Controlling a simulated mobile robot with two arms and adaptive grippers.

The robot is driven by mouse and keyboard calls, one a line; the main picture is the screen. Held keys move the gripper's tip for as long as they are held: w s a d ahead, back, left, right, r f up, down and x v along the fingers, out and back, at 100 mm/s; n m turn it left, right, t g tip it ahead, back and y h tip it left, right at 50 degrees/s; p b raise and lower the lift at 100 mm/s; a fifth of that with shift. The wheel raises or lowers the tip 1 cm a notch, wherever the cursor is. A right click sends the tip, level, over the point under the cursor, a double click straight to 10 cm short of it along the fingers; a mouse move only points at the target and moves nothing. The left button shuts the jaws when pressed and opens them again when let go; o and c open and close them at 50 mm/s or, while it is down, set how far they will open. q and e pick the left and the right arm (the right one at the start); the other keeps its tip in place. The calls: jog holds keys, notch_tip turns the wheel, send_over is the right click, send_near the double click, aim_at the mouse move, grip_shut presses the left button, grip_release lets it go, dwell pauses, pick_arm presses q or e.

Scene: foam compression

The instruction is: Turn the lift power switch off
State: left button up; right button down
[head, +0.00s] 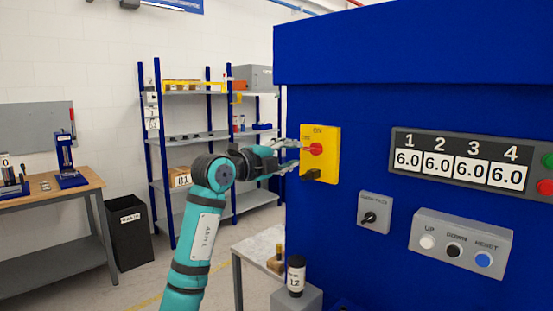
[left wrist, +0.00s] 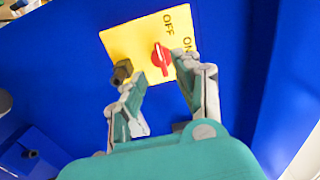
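The yellow switch plate (head: 331,155) is on the blue machine's side, with a round red knob (head: 316,149) and ON and OFF labels. In the left wrist view the plate (left wrist: 125,40) carries the red knob (left wrist: 162,60), its raised handle running roughly up and down the picture, with OFF above it and ON to its right. I cannot tell for sure which label it is set to. My left gripper (head: 293,155) is in front of the plate; in the wrist view its fingers (left wrist: 163,72) are spread on either side below the knob, empty. My right gripper is not in view.
A dark brown block (left wrist: 122,72) juts from the plate beside the knob. To the right are a grey rotary switch (head: 373,212), a button box (head: 462,240) and a number display (head: 460,160). A black-capped bottle (head: 296,276) stands below. Shelves (head: 190,140) stand behind my arm.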

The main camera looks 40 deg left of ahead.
pick_arm(q)
jog(key=s, duration=0.5)
jog(key=shift+s+a, duration=0.2)
jog(key=shift+s, duration=0.1)
